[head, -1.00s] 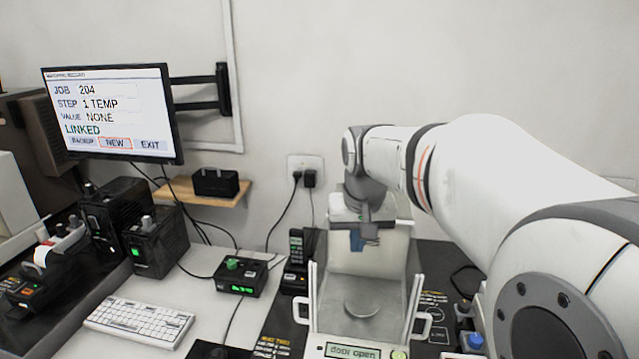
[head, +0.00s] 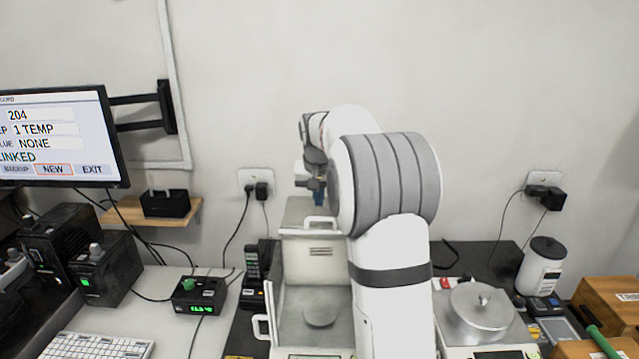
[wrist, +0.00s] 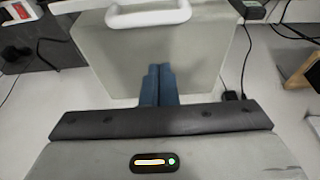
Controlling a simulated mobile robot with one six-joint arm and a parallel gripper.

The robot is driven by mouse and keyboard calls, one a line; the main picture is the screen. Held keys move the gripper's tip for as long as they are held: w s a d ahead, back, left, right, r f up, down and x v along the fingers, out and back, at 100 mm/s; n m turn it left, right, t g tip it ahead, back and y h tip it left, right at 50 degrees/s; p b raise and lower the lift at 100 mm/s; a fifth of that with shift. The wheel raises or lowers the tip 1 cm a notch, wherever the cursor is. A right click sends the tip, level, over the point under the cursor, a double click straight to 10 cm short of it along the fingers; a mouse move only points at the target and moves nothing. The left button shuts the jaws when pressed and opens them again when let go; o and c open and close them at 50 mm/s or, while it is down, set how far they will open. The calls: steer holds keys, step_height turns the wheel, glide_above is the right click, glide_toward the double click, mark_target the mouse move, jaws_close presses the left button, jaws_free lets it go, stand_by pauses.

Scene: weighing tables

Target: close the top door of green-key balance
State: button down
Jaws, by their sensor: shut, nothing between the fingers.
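The balance (head: 275,318) stands in front of me, with my arm covering its right side. Its pale top door (head: 303,213) is slid back behind the chamber, with a white handle (head: 320,222) at its front edge; the chamber is open above the round pan (head: 320,315). Its key is not visible now. My gripper (head: 318,197) is at the rear part of the door, blue fingers together and empty. In the wrist view, the fingers (wrist: 157,80) overlap the door panel (wrist: 205,60), apart from the handle (wrist: 150,14). I cannot tell whether they touch the panel.
A second balance with a round metal lid (head: 482,310) stands to the right. A black handset (head: 252,270) and a small box with a green knob (head: 198,293) are at left. The wall outlet (head: 255,182) with plugs is behind. A wooden shelf (head: 130,212) holds a black box.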

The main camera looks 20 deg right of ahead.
mark_target(319, 223)
steer(key=shift+x, duration=1.05)
steer(key=shift+s+a+f, duration=0.1)
steer(key=shift+s+f, duration=0.05)
steer(key=shift+s, duration=0.1)
steer(key=shift+s+a+r+p, duration=0.1)
steer(key=shift+s+a+p, duration=0.2)
steer(key=shift+s, duration=0.45)
steer(key=shift+s+a+r+p, duration=0.2)
steer(key=shift+s+a, duration=0.15)
steer(key=shift+s, duration=0.4)
steer(key=shift+s, duration=0.1)
